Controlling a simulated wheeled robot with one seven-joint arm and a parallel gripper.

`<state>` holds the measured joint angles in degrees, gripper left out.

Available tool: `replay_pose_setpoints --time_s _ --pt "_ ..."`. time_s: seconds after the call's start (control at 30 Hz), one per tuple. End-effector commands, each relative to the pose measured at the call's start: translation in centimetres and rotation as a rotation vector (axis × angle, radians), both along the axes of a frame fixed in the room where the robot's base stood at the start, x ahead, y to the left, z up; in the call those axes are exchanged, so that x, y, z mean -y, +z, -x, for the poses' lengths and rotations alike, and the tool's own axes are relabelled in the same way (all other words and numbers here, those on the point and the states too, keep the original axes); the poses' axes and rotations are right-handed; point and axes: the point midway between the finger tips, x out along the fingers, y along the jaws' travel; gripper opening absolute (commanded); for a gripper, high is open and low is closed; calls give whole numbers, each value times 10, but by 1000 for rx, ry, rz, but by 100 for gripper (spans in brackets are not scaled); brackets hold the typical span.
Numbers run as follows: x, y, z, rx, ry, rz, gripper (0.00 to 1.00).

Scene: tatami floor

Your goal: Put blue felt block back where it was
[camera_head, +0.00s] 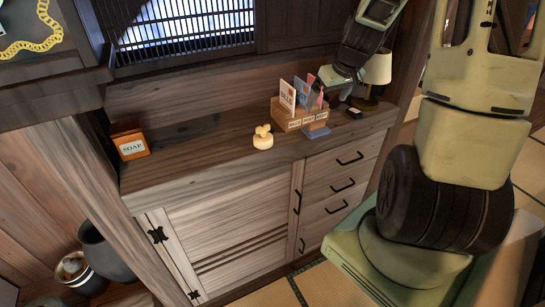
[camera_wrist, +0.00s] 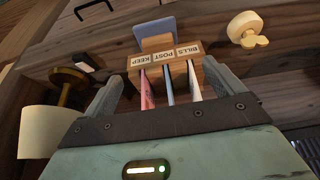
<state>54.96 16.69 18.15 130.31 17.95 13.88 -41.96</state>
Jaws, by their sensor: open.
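A flat slate-blue piece, which looks like the blue felt block (camera_head: 315,132), lies on the cabinet top just in front of the wooden letter holder (camera_head: 290,123). In the wrist view the blue felt block (camera_wrist: 154,28) shows beyond the letter holder (camera_wrist: 165,56), close against its labelled front. My gripper (camera_head: 335,80) is above and behind the holder's right end. In the wrist view my gripper (camera_wrist: 163,85) is open, with its fingers either side of the upright letters. I see nothing held, and cannot tell whether the fingers touch anything.
Letters (camera_head: 288,95) stand in the holder. A small black-and-white object (camera_head: 353,112) and a lamp (camera_head: 376,70) are to the right. A pale yellow knobbed object (camera_head: 263,138) is left of the holder, and a soap box (camera_head: 130,145) far left. The cabinet top between them is clear.

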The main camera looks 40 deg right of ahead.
Motion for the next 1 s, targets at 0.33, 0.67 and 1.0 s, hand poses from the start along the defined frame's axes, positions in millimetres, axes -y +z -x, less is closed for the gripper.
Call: replay_pose_setpoints --time_s 0.33,0.67,1.0 --pt "-181 15 -20 -84 303 -71 94" --pt "-361 28 69 -250 654 -65 94" --pt "-425 34 176 -364 882 25 94"
